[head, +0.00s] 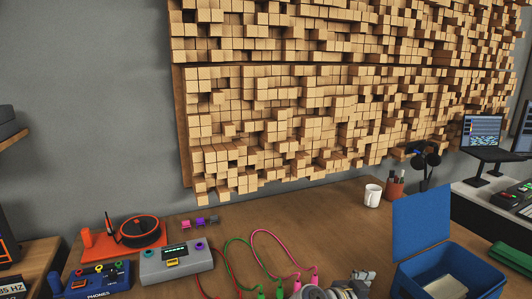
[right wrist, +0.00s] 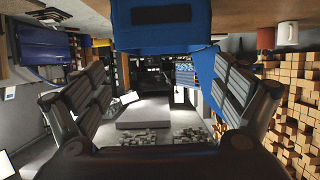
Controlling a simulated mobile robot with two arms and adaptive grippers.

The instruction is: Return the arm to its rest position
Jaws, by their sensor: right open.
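My right gripper (head: 356,284) shows at the bottom edge of the head view, over the front of the wooden table and left of the blue box. In the right wrist view its two ridged fingers (right wrist: 160,95) are spread wide apart with nothing between them. Most of my right arm is out of the head view. My left gripper is not in view.
A blue box (head: 405,275) with its lid up stands right of my right gripper. Green and pink cables (head: 258,262) lie to the left, near a grey device (head: 177,262). A white mug (head: 372,195) stands behind. The table's middle (head: 310,220) is mostly clear.

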